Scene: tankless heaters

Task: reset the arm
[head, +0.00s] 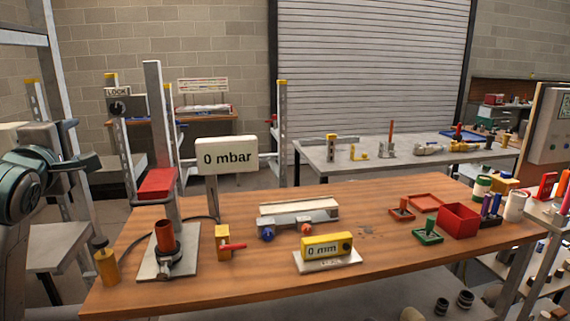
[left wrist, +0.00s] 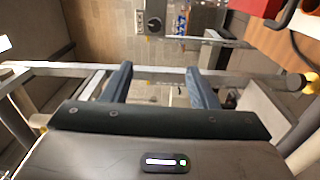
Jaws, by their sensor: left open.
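My left gripper (head: 84,143) is at the left edge of the head view, raised beside the wooden workbench. In the left wrist view the two blue-grey fingers of the left gripper (left wrist: 160,84) stand apart with nothing between them. Past the fingers the floor and a light metal rail (left wrist: 75,69) show. The left gripper touches nothing that I can see. My right gripper is in neither view.
The wooden workbench (head: 200,297) holds a press stand with a red block (head: 156,184), a "0 mbar" display (head: 227,157), a yellow "0 mm" gauge (head: 327,246) and a red box (head: 458,220). Metal posts stand behind the left gripper. A grey table (head: 310,153) is farther back.

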